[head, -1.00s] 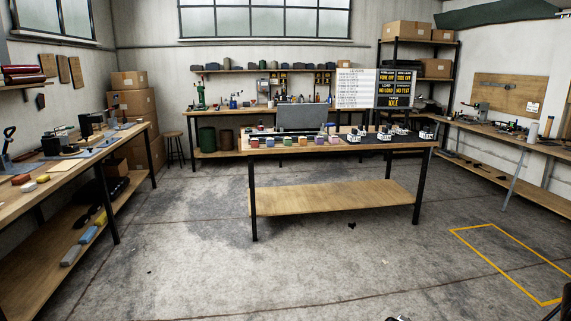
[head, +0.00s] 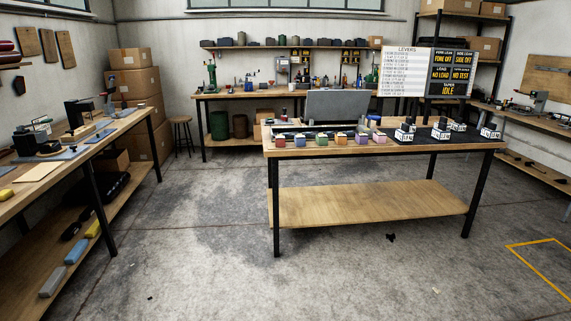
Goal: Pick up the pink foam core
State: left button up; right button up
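No gripper of mine shows in the head view now. A row of small coloured blocks stands along the front of the middle table (head: 400,149). It includes a red block (head: 279,141), a blue block (head: 299,141), a green block (head: 320,140), an orange block (head: 341,139) and a purple block (head: 361,138). A pinkish block (head: 379,137) is at the row's right end. They are too small to tell whether any is the pink foam core.
A left workbench (head: 125,128) holds tools, with a grey block (head: 52,282), a blue block (head: 76,250) and a yellow block (head: 93,228) on its lower shelf. A lever sign board (head: 410,72) stands behind the middle table. The concrete floor (head: 210,275) in front is mostly open.

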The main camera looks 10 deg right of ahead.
aim_at(379, 137)
jog(key=i+l+z, duration=0.1)
jog(key=i+z, duration=0.15)
jog(key=i, duration=0.35)
jog(key=i+z, duration=0.2)
jog(key=i, duration=0.35)
jog(key=i+j+z, duration=0.1)
jog(key=i+z, duration=0.15)
jog(key=i, duration=0.35)
jog(key=i+j+z, duration=0.25)
jog(key=i, duration=0.85)
jog(key=i+l+u, duration=0.1)
jog(key=i, duration=0.45)
jog(key=i+l, duration=0.1)
jog(key=i, duration=0.5)
jog(key=i+u, duration=0.1)
jog(key=i, duration=0.45)
jog(key=i+l, duration=0.2)
jog(key=i, duration=0.35)
jog(key=u, duration=0.05)
